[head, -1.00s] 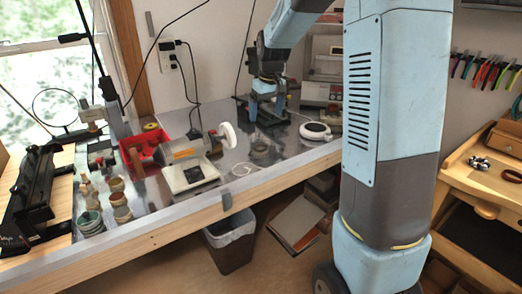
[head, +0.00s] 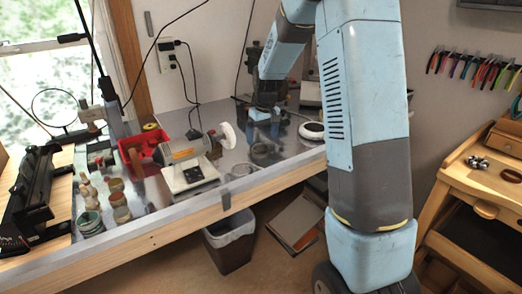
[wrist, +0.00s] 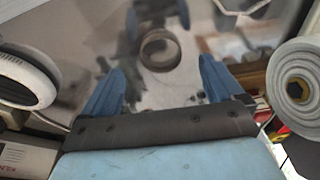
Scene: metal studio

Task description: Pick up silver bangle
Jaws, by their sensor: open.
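The silver bangle (wrist: 160,48) is a short, dull metal ring on the shiny bench top. It shows beyond and between my fingertips in the wrist view. In the head view it is a small ring (head: 262,153) on the bench, right of the grinder and just below my gripper (head: 263,113). My gripper (wrist: 160,68) is open, its two blue fingers spread to either side with nothing between them. It hangs above the bench, apart from the bangle.
A bench grinder with a white wheel (head: 227,135) stands left of the bangle. A white round device (head: 311,130) lies to its right. A red bin (head: 142,151) and jars (head: 121,207) are farther left. The bench front edge runs close by.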

